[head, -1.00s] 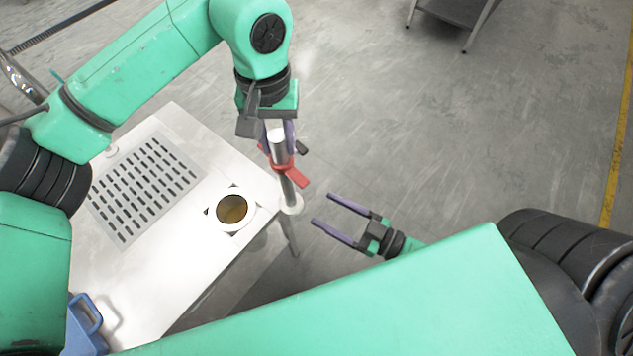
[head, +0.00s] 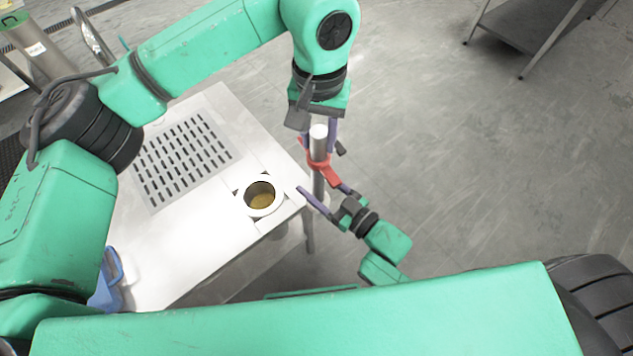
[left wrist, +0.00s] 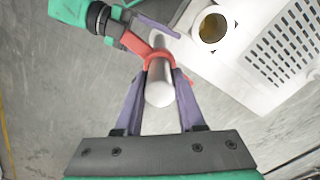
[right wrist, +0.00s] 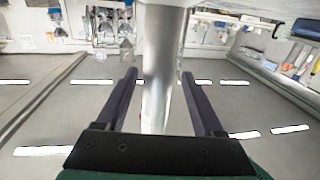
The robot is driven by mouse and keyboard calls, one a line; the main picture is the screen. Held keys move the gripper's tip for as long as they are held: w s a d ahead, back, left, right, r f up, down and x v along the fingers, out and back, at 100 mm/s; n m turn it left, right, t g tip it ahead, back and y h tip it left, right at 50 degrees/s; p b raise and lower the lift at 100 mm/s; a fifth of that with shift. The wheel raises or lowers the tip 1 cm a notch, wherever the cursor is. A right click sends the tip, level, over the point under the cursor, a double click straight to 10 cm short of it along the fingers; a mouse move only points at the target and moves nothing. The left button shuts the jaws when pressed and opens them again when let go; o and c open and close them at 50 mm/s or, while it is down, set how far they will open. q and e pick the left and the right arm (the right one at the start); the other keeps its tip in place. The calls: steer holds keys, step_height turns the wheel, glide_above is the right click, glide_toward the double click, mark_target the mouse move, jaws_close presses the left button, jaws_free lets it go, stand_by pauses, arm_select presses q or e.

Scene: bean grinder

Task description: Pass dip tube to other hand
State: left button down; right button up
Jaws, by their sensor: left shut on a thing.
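The dip tube (head: 318,183) is a silvery upright tube with a red collar (head: 322,166) around it, beyond the table's right corner. My left gripper (head: 320,148) is shut on the tube near its top, just above the collar. In the left wrist view the tube (left wrist: 159,88) stands between the left fingers, end toward the camera. My right gripper (head: 322,194) is open, lower on the tube, with its fingers to either side. In the right wrist view the tube (right wrist: 160,75) runs between the right fingers, with a gap on both sides. The tube's lower end is hidden in the head view.
The white table (head: 190,260) holds a slotted grate (head: 180,160) and a round white-rimmed opening (head: 260,197) with brown contents near the tube. A blue container (head: 107,280) is at its left. Open floor lies to the right. A grey metal table (head: 520,30) stands far off.

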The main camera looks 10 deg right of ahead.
jaws_close()
arm_select(q)
steer(key=shift+c, duration=2.2)
jaws_free()
